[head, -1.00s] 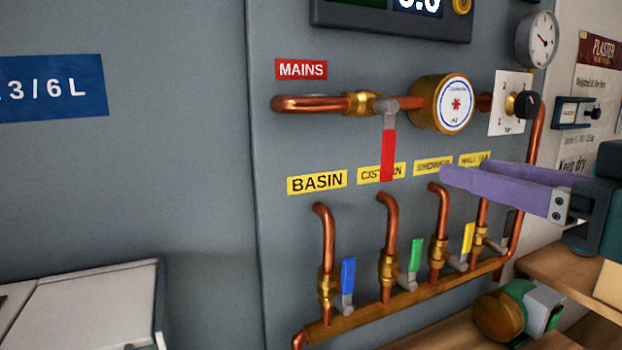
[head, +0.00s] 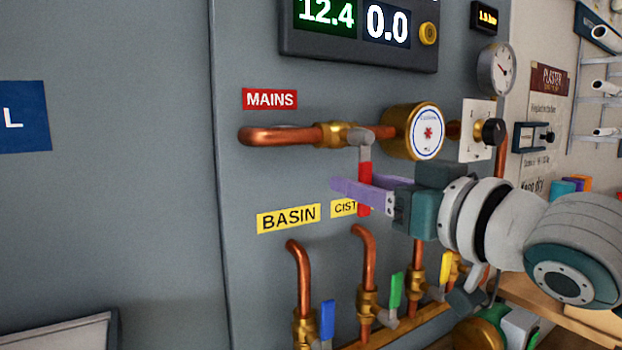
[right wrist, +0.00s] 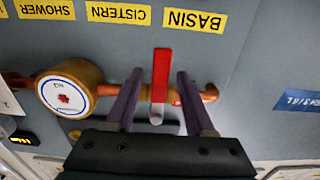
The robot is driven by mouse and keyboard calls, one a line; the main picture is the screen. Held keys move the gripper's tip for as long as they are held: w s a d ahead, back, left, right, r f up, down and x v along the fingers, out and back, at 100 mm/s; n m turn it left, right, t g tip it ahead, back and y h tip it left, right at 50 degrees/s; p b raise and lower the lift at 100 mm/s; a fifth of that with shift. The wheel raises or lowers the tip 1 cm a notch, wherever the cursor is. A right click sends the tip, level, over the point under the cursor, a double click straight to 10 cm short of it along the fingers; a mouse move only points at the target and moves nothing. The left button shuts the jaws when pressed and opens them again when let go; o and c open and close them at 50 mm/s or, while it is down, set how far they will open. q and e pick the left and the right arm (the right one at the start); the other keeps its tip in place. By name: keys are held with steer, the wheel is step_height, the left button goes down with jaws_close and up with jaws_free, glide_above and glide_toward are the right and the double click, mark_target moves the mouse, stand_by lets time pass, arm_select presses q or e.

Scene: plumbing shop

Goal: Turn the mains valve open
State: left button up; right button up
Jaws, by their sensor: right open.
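The mains valve (head: 335,135) is a brass valve on the copper pipe under the red MAINS label (head: 270,99). Its red lever (head: 365,170) hangs straight down, across the pipe's line. My right gripper (head: 354,182) has its purple fingers open at the lever, one on each side. In the right wrist view the red lever (right wrist: 162,66) stands between the two open fingers (right wrist: 160,76), with a gap showing on both sides. The near finger hides part of the lever in the head view. My left gripper is not in view.
The round brass meter (head: 412,132) and a black knob (head: 489,132) sit right of the valve. The display (head: 358,40) hangs above, reading 12.4 and 0.0. Below are branch pipes with blue (head: 327,320), green (head: 396,290) and yellow (head: 446,267) levers.

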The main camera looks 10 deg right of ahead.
steer(key=shift+w, duration=0.1)
jaws_close()
stand_by(0.4)
stand_by(1.0)
